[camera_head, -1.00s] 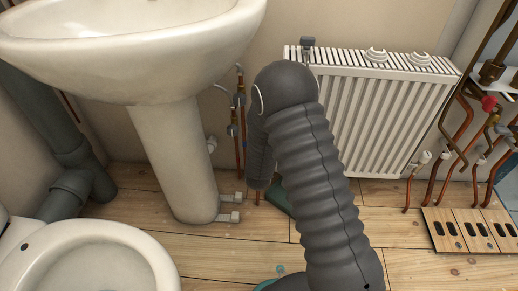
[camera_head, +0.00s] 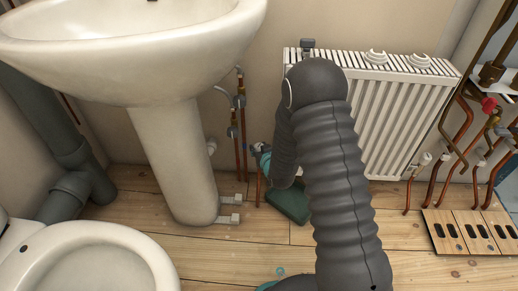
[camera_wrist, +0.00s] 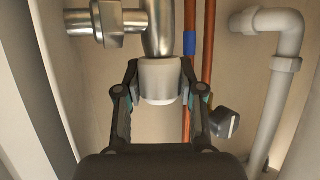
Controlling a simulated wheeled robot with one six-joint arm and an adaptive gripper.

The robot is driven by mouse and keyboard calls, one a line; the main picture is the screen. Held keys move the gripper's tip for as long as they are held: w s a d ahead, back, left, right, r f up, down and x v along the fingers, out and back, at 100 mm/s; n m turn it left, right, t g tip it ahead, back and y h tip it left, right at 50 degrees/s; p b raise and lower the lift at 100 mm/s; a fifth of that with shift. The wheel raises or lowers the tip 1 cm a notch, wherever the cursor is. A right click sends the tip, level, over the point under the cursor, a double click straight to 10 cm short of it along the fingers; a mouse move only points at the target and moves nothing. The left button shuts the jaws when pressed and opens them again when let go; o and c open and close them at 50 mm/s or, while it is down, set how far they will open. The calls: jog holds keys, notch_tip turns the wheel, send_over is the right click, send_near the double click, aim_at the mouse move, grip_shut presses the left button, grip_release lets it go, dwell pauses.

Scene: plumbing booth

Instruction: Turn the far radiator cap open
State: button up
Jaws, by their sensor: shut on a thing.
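In the wrist view, a short white cap (camera_wrist: 160,79) sits on the end of a shiny metal valve pipe (camera_wrist: 160,30). My gripper (camera_wrist: 160,84) has one finger on each side of the cap and is shut on it. The white radiator (camera_head: 385,115) stands against the wall in the head view, its left part covered by my dark arm. The cap and the fingertips cannot be made out in the head view.
Copper pipes, one with a blue band (camera_wrist: 190,43), run close to the right finger in the wrist view. A dark knob (camera_wrist: 225,122) and a white pipe (camera_wrist: 286,45) are farther right. The basin pedestal (camera_head: 178,150) stands left of my arm.

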aim_at(259, 145)
jog(key=o, duration=1.2)
jog(key=shift+c, duration=0.2)
notch_tip(259, 145, up, 10)
